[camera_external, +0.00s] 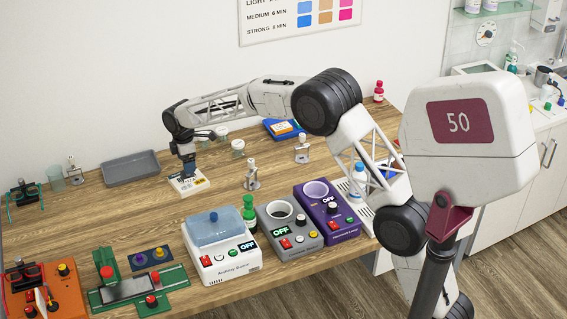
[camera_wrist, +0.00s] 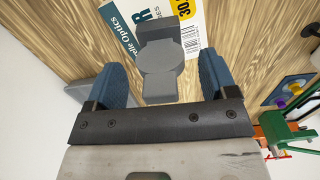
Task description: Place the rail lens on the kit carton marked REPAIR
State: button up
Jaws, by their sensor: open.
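A grey piece with a round disc and a squared end, seemingly the rail lens (camera_wrist: 160,68), shows between my fingers in the wrist view. It overlaps a white carton (camera_wrist: 190,38) with a yellow patch, the letters "Optics" and a large "R"; the full marking is hidden. The carton (camera_external: 188,186) lies on the wooden table in the external view, right under my gripper (camera_external: 188,163). My gripper (camera_wrist: 162,78) is open, with its blue fingers apart from the grey piece on both sides. The piece seems to rest on the carton, but contact cannot be seen.
A grey tray (camera_external: 131,168) lies left of the carton. A small metal stand (camera_external: 251,178) is to its right. A blue tray (camera_external: 284,130) with an orange box is behind on the right. Several devices, including a blue-lidded one (camera_external: 222,252), line the front edge. Bare wood surrounds the carton.

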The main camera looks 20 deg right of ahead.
notch_tip(320, 180, up, 11)
jog(key=shift+f, duration=0.2)
dwell(0.3)
dwell(0.8)
jog(key=s+d+r+m+t, duration=0.1)
jog(key=s+d+r+m, duration=0.5)
jog(key=s+d, duration=0.75)
jog(key=s+d+r+m, duration=0.3)
jog(key=s+d+r, duration=0.4)
jog(key=s+d, duration=0.7)
jog(key=s+d+f+m, duration=0.2)
jog(key=s+d, duration=0.3)
jog(key=s, duration=0.5)
jog(key=s+d+f+m+t, duration=0.1)
jog(key=s+d+f+m, duration=0.2)
jog(key=s, duration=0.8)
jog(key=s+d+f+m, duration=0.3)
jog(key=s+d, duration=0.3)
jog(key=s, duration=0.5)
jog(key=shift+d+f+m+t, duration=0.2)
jog(key=shift+d+m+t, duration=0.1)
jog(key=shift+m, duration=0.3)
